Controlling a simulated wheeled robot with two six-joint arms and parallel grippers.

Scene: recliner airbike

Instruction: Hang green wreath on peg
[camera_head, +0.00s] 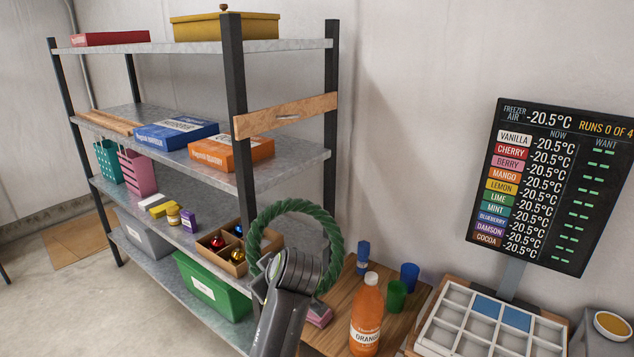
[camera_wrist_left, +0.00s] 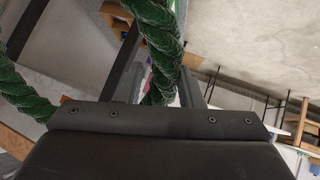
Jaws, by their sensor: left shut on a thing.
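The green wreath (camera_head: 334,238) is a twisted rope ring in front of the shelf's near corner in the head view. My left gripper (camera_head: 262,272) is shut on the wreath's lower left side and holds it up. In the left wrist view the green rope of the wreath (camera_wrist_left: 158,45) runs between the two fingers of my left gripper (camera_wrist_left: 160,85). The peg (camera_head: 287,117) looks like a small metal piece on a wooden board (camera_head: 310,109) across the shelf's end. The wreath is below the board and apart from it. My right gripper is not in view.
The metal shelf (camera_head: 185,47) holds boxes, baskets and bins. An orange bottle (camera_head: 366,318) and blue and green cups (camera_head: 396,296) stand on a wooden table below right of the wreath. A display board (camera_head: 550,185) stands at the right. The wall right of the shelf is bare.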

